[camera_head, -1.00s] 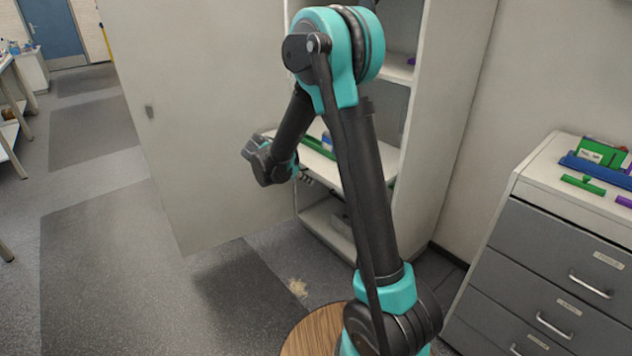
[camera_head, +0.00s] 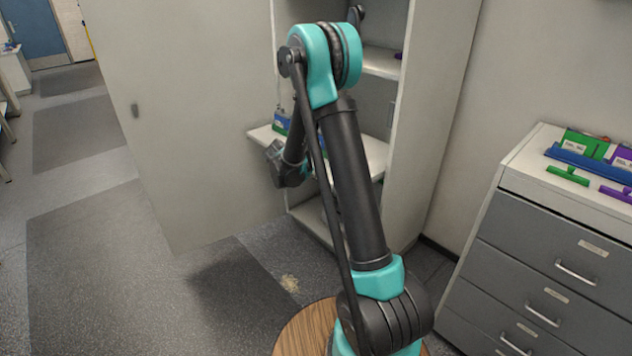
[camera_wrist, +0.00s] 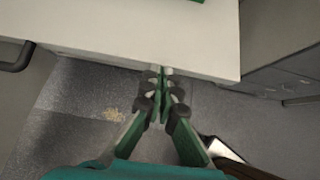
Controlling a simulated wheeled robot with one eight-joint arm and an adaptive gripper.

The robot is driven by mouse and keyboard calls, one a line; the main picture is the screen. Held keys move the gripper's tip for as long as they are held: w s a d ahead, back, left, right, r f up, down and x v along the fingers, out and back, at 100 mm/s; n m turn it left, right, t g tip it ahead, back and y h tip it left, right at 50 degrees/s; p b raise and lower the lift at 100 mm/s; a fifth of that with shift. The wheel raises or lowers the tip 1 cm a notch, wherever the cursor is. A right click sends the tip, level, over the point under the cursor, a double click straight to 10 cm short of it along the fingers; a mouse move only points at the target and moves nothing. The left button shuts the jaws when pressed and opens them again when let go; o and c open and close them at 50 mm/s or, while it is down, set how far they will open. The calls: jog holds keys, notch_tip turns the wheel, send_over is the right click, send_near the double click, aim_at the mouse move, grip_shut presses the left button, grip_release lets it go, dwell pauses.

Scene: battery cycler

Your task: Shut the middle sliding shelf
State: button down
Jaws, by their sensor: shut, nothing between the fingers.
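The middle sliding shelf is a white board (camera_head: 262,134) that sticks out of the open cabinet in the head view, partly hidden behind my arm. A blue and green item (camera_head: 282,122) stands on it. In the wrist view the white shelf (camera_wrist: 150,35) fills the top, with a bit of green at its upper edge. My gripper (camera_wrist: 161,72) is shut and empty, its fingertips together at the shelf's front edge. I cannot tell whether they touch it. My arm hides the gripper's fingers in the head view.
The cabinet's large door (camera_head: 190,120) stands open on the left. A grey drawer unit (camera_head: 545,250) with green, blue and purple items on top stands at the right. Open floor lies at the left.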

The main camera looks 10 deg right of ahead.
jog(key=w+d, duration=0.5)
jog(key=d, duration=0.3)
jog(key=w+d, duration=0.5)
jog(key=d, duration=0.4)
jog(key=w+d, duration=0.5)
jog(key=d, duration=0.4)
